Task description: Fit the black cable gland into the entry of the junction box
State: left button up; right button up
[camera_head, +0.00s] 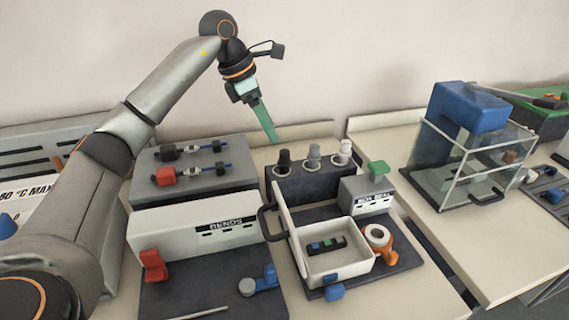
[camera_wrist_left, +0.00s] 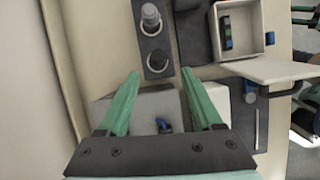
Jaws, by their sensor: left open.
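The black cable gland (camera_head: 285,160) stands upright at the left end of a dark rack, beside a grey and a white one. In the left wrist view the dark gland (camera_wrist_left: 158,62) lies just beyond the gap between the fingertips. The junction box (camera_head: 343,275) is an open white box with a terminal strip inside; its entry is not clear to me. The box (camera_wrist_left: 266,40) also shows in the wrist view. My left gripper (camera_head: 270,138) is open, empty and above the rack. Teal and dark parts at the wrist view's right edge may be my right gripper.
A grey block with a green knob (camera_head: 378,170) and a white roll on an orange holder (camera_head: 378,237) stand right of the box. A white unit with a red lever (camera_head: 152,262) is left. A blue-topped machine (camera_head: 468,105) stands at the far right.

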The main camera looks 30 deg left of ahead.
aim_at(284, 151)
pick_arm(q)
jog(key=x, duration=0.9)
jog(key=shift+w, duration=0.25)
jog(key=shift+c, duration=0.4)
jog(key=shift+r, duration=0.1)
grip_shut()
